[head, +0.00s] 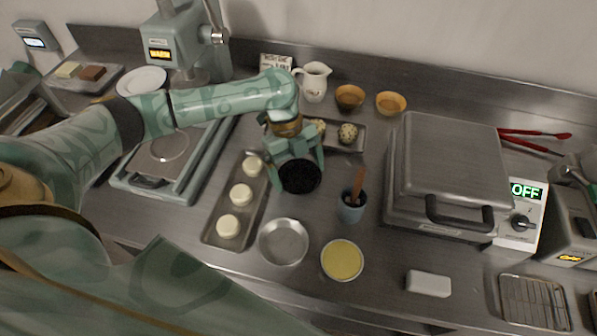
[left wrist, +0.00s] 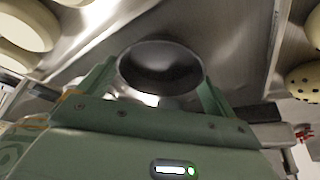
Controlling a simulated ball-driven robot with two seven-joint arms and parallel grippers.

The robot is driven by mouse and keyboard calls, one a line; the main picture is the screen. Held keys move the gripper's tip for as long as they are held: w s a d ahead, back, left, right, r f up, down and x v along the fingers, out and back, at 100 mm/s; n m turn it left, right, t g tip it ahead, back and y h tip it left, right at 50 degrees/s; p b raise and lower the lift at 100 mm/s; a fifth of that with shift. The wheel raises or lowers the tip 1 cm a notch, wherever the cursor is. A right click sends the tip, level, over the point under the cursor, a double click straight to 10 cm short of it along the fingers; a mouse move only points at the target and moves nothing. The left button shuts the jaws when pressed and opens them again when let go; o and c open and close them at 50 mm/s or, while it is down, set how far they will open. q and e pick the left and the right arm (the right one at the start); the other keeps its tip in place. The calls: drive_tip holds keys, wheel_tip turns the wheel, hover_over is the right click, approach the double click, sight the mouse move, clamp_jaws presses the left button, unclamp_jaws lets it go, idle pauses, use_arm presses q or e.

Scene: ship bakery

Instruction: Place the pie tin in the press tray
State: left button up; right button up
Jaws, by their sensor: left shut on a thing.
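My left gripper (head: 298,172) is shut on a dark round tin (head: 301,178), which I take to be the pie tin. It is held over the counter between the dough tray and the blue cup. In the left wrist view the tin (left wrist: 161,62) sits between the two fingers, with its dark hollow showing. The press (head: 175,45) stands at the back left with a lit display. In front of it is the flat press tray (head: 150,182), with a round mark on its plate, partly hidden by my left arm. My right gripper is not in view.
A long tray (head: 214,238) holds pale dough rounds. A silver dish (head: 284,242), a dish of yellow filling (head: 342,260) and a blue cup (head: 351,208) with a wooden handle stand nearby. A closed hot-plate machine (head: 450,155) is right. A white jug (head: 314,82) is behind.

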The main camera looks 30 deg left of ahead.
use_arm(q)
drive_tip(key=r, duration=0.1)
drive_tip(key=r+p, duration=0.1)
drive_tip(key=r, duration=0.2)
drive_tip(key=shift+s+d+r+p, duration=0.1)
drive_tip(key=shift+s+p, duration=0.25)
drive_tip(key=shift+p, duration=0.05)
drive_tip(key=s+d+r+p, duration=0.4)
drive_tip(key=s+r, duration=0.5)
drive_tip(key=s, duration=0.4)
wheel_tip(320, 180, up, 8)
drive_tip(key=f+n+t+y+b, duration=0.15)
drive_tip(key=n+t+y, duration=0.4)
drive_tip(key=n, duration=1.85)
hover_over(298, 181)
drive_tip(key=r+t+h, duration=0.1)
drive_tip(key=h, duration=0.1)
drive_tip(key=shift+w+d+r+y, duration=0.15)
drive_tip(key=shift+d+r+y, duration=0.1)
drive_tip(key=shift+r, duration=0.1)
